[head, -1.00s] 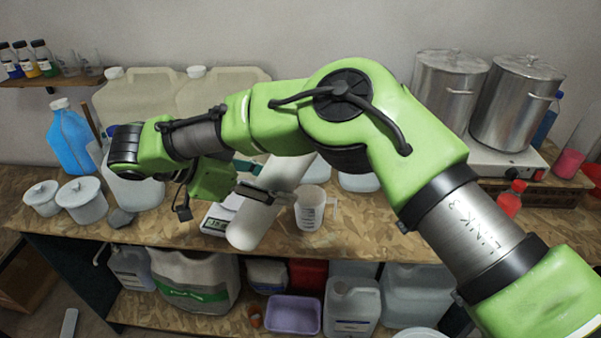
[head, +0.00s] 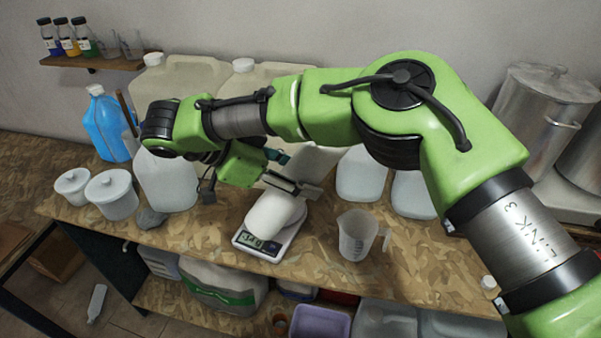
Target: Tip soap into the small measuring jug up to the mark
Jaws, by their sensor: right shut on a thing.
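The small measuring jug (head: 354,236) is a translucent cup with a handle on its right, upright on the bench. I cannot make out its mark or any soap in it. My right gripper (head: 294,187) is shut on a white cylindrical container (head: 270,214), left of the jug. The container is tilted, its rounded near end low in front of the digital scale's pan (head: 292,238) and its far end partly behind the gripper. I cannot tell whether it touches the scale, or where its mouth is. My left gripper is not in view.
White lidded pots (head: 112,194), a grey lump (head: 151,218) and a blue jug (head: 107,126) stand at left. Large pale jugs (head: 168,183) line the back. Metal pots (head: 540,115) stand at right. Bare bench lies right of the jug.

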